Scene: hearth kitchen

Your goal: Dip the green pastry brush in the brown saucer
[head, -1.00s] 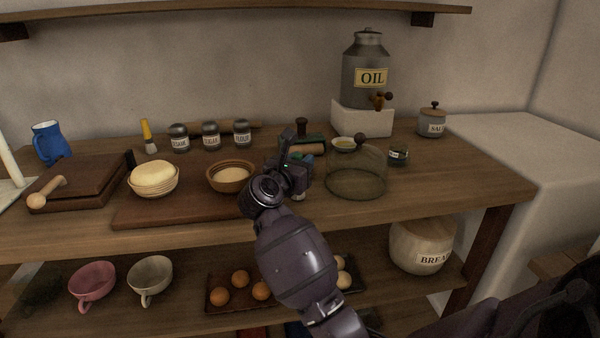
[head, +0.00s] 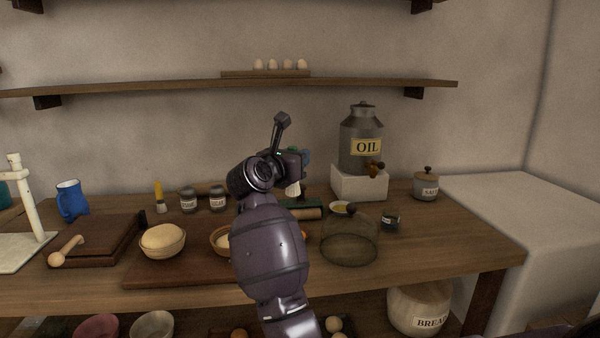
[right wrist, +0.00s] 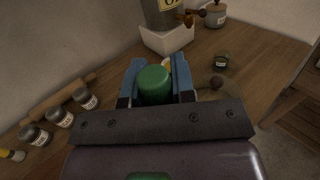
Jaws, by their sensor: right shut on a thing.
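My right gripper (right wrist: 155,88) is shut on the green pastry brush (right wrist: 154,82), whose green handle end shows between the blue fingers in the right wrist view. In the head view the gripper (head: 303,160) is raised above the table, and the brush's pale bristles (head: 293,188) point down below it. A small shallow saucer (head: 341,208) with yellowish contents stands in front of the oil can's white block, to the right of the brush. Its brown colour is hard to make out. In the right wrist view the fingers hide most of it. My left gripper is not in view.
A small dark jar (head: 390,221) and salt pot (head: 425,186) are to the right. A dark green object (head: 301,209) lies below the brush.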

